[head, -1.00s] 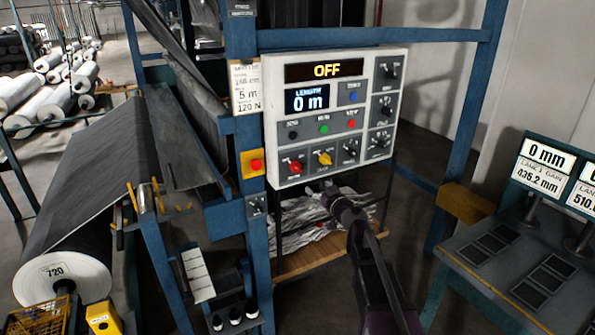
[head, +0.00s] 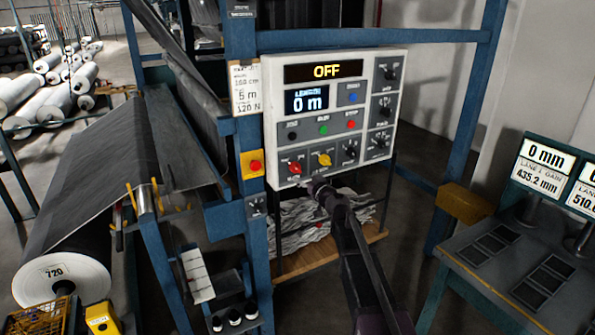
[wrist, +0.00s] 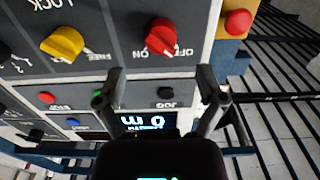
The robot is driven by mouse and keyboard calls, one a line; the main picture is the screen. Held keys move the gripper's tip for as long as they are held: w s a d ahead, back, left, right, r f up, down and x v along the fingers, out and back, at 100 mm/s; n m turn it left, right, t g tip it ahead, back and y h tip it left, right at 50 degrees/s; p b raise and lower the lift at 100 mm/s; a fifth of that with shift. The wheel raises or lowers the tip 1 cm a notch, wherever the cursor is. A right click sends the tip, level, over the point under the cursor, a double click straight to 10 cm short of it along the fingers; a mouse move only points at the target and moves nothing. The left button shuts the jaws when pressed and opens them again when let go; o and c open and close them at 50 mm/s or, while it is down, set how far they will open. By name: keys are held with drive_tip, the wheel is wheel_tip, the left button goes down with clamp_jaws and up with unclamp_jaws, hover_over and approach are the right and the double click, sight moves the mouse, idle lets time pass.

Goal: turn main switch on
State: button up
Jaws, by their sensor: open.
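The control panel (head: 335,72) is a white box on a blue frame, and its top display (head: 326,71) reads OFF. The main switch is a red rotary knob (head: 294,168) at the panel's lower left, also seen in the wrist view (wrist: 161,39) with OFF and ON lettering beside it. My gripper (head: 312,184) is just below and right of the red knob in the head view. In the wrist view my gripper (wrist: 160,88) is open and empty, its two fingers spread on either side of the knob's line, the knob beyond the tips.
A yellow knob (head: 324,159) sits right of the red one, with black knobs further right. Small push buttons (head: 323,129) lie above. A red stop button on a yellow box (head: 256,165) is left of the panel. A blue post (head: 243,90) stands beside it.

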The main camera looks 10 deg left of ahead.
sight(298, 170)
drive_tip(key=shift+x, duration=3)
drive_tip(key=c, duration=1.2)
